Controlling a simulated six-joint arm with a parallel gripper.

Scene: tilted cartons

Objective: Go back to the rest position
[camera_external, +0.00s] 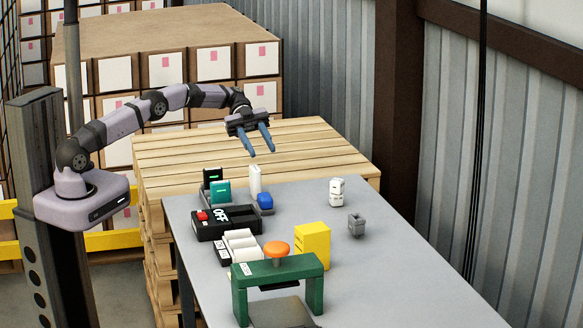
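No thing on the table touches the gripper.
Pallets (310,140) stand behind.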

